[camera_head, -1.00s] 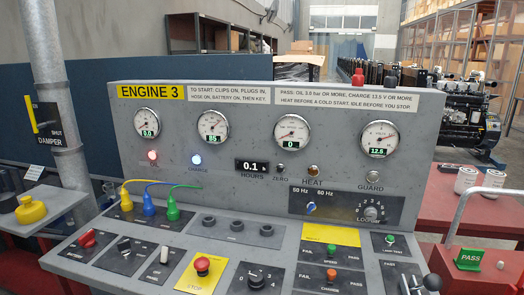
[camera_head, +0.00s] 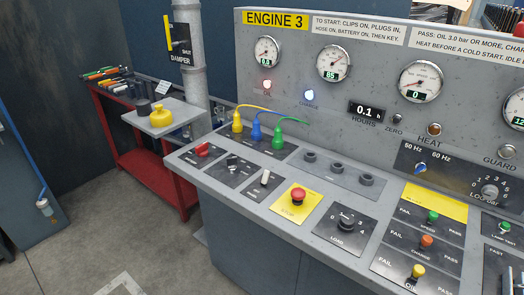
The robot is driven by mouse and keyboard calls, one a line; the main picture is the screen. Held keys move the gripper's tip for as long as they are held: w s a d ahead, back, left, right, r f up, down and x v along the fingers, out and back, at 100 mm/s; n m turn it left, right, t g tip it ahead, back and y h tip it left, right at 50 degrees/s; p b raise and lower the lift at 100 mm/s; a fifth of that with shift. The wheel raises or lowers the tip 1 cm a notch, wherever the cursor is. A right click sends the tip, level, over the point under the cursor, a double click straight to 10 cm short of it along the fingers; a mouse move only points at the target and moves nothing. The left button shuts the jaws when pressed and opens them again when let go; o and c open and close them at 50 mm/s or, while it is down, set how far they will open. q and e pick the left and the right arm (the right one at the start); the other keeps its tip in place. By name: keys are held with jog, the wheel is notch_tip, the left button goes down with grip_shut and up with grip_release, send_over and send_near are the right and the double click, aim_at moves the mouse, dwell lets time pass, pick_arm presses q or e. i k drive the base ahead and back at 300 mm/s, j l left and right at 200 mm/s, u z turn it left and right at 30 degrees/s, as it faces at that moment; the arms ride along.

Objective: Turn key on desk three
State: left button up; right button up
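The grey desk marked ENGINE 3 (camera_head: 275,21) fills the middle and right of the head view. On its sloping top, at the left, are a red switch (camera_head: 203,150), a black rotary switch (camera_head: 233,163) and a pale lever (camera_head: 265,178), each on a dark plate. Their small labels are too blurred to read, so I cannot tell for sure which is the key. Neither gripper is in view.
A red stop button (camera_head: 298,195) and a load knob (camera_head: 347,220) sit at the desk's front. Left of the desk stand a damper post (camera_head: 190,60), a small shelf with a yellow knob (camera_head: 161,117) and a red tool bench (camera_head: 150,170). Floor (camera_head: 130,255) is clear at the front left.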

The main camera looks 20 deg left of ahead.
aim_at(231, 162)
jog(key=i+j, duration=0.1)
jog(key=j, duration=0.3)
jog(key=i+j+u, duration=0.1)
jog(key=j, duration=0.3)
jog(key=i+j, duration=0.1)
jog(key=j, duration=0.25)
jog(key=i+j+u, duration=0.1)
jog(key=j, duration=0.3)
